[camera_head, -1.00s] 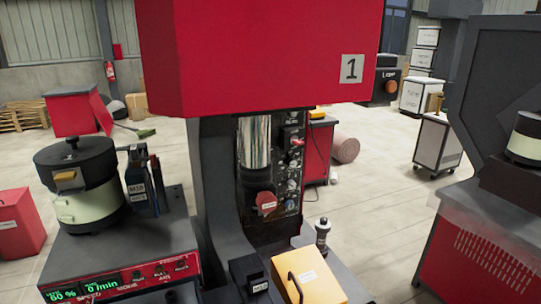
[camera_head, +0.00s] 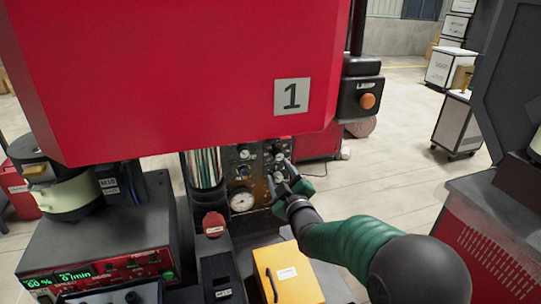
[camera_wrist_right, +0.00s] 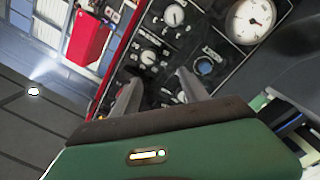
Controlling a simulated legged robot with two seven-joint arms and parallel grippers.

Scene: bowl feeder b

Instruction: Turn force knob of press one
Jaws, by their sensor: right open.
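Press one (camera_head: 180,80) is the large red machine marked with a "1" plate. Its dark control panel (camera_head: 243,165) carries several knobs and a round white gauge (camera_head: 242,200); the gauge also shows in the right wrist view (camera_wrist_right: 250,20). That view shows pale knobs (camera_wrist_right: 148,57) (camera_wrist_right: 174,15) and a blue round control (camera_wrist_right: 205,66). The labels are too small for me to tell which is the force knob. My right gripper (camera_head: 281,172) is open in front of the panel's right side. In the wrist view its fingers (camera_wrist_right: 157,82) are apart, with no knob clearly between them. My left gripper is out of view.
A yellow box (camera_head: 288,272) with a handle stands below the panel. A dark box with an orange button (camera_head: 367,101) hangs right of the press head. A bowl feeder (camera_head: 65,190) is at left, another machine (camera_head: 500,210) at right. Open floor lies between.

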